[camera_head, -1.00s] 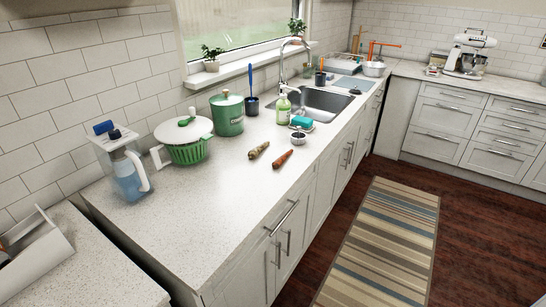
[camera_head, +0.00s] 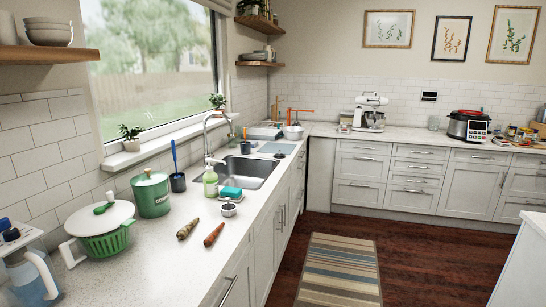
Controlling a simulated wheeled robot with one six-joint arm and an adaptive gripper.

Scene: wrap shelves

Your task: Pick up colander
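My gripper is not in view.
A pitcher (camera_head: 30,277) stands near left. A striped rug (camera_head: 339,270) lies on open wooden floor.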

